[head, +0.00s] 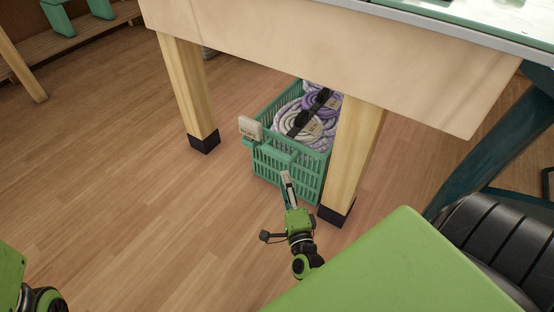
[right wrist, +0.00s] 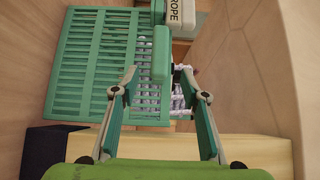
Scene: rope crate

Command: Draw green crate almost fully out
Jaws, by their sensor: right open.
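The green crate (head: 268,170) stands on the floor under the table, just left of a front leg. Coiled white and purple ropes (head: 318,112) with dark bands lie in it. Its front carries a pale tag reading "ROPE" (right wrist: 182,16) and a green handle bar (right wrist: 161,52). My right gripper (head: 286,180) is at the crate's front, open and empty. In the right wrist view its fingertips (right wrist: 160,82) stand to either side of the handle bar's near end; I cannot tell how deep between them the bar sits. My left gripper is out of view.
The table (head: 330,50) overhangs the crate. Its right front leg (head: 355,150) stands close beside the crate, and the left leg (head: 188,90) is farther off. Open wooden floor (head: 130,190) lies in front and to the left. A black ribbed object (head: 495,240) is at the right.

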